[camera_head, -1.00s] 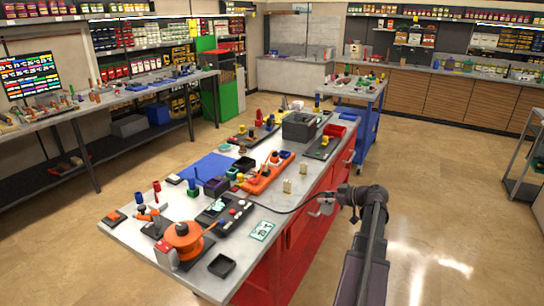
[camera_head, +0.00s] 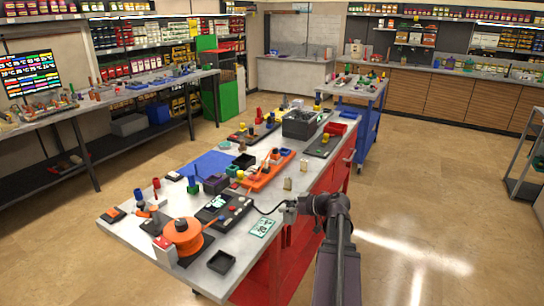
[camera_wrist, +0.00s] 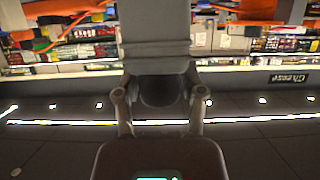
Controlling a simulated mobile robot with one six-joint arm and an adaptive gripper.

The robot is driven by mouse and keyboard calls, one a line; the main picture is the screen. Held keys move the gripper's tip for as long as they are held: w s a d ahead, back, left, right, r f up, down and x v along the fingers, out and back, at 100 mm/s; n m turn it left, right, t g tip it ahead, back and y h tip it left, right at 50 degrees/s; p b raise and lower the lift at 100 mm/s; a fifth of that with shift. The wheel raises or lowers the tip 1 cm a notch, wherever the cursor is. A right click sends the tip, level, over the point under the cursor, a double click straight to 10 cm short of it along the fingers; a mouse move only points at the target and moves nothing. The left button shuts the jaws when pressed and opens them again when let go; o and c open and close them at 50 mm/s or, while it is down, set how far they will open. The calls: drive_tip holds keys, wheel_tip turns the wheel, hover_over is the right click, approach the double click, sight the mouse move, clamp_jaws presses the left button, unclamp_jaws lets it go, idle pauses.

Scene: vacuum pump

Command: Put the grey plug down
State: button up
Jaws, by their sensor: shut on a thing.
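My gripper (camera_head: 290,208) is at the near right edge of the long workbench (camera_head: 262,262), with its arm reaching in from the lower right. In the wrist view my gripper (camera_wrist: 160,93) has its two fingers on either side of a grey block, which appears to be the grey plug (camera_wrist: 155,38). In the head view the plug is too small to tell apart from the fingers. I cannot tell whether it touches the bench.
A card with dark markings (camera_head: 262,227) lies just left of my gripper. Two small pale blocks (camera_head: 288,184) stand behind it. An orange reel (camera_head: 184,236), a small black tray (camera_head: 221,262) and an orange tray (camera_head: 268,172) are on the bench. Open floor lies to the right.

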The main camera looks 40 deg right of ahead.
drive_tip(key=w+d, duration=0.3)
drive_tip(key=w, duration=0.3)
drive_tip(key=w+d+f+b, duration=0.1)
drive_tip(key=w+d, duration=0.2)
drive_tip(key=w, duration=0.4)
drive_tip(key=shift+w+f, duration=0.2)
drive_tip(key=shift+w, duration=0.1)
drive_tip(key=shift+w+d+f+b, duration=0.25)
drive_tip(key=shift+w+f+b, duration=0.35)
drive_tip(key=shift+b, duration=0.25)
drive_tip(key=shift+s+f+b, duration=0.1)
drive_tip(key=shift+f+b, duration=1.1)
drive_tip(key=shift+f, duration=0.05)
drive_tip(key=shift+f, duration=0.15)
drive_tip(key=o, duration=1.2)
